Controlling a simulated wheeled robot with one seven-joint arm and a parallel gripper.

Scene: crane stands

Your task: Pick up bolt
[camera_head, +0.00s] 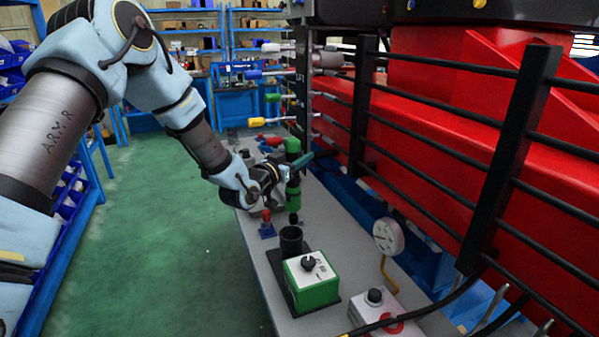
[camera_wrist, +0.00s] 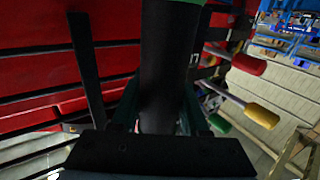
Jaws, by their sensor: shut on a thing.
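The bolt seems to be the upright dark cylinder with green parts (camera_head: 292,196) at the workbench's far half in the head view. My gripper (camera_head: 297,163) reaches it from the left and is shut around its dark middle, below the green top. In the wrist view the bolt (camera_wrist: 168,60) fills the centre as a thick dark shaft with a green edge at the top. The fingers of my gripper (camera_wrist: 160,115) stand on both sides of it. The bolt's lower end is partly hidden, so I cannot tell whether it touches the bench.
Black rails (camera_head: 440,118) and red machinery stand close on the right. Green floor (camera_head: 170,230) is clear at left.

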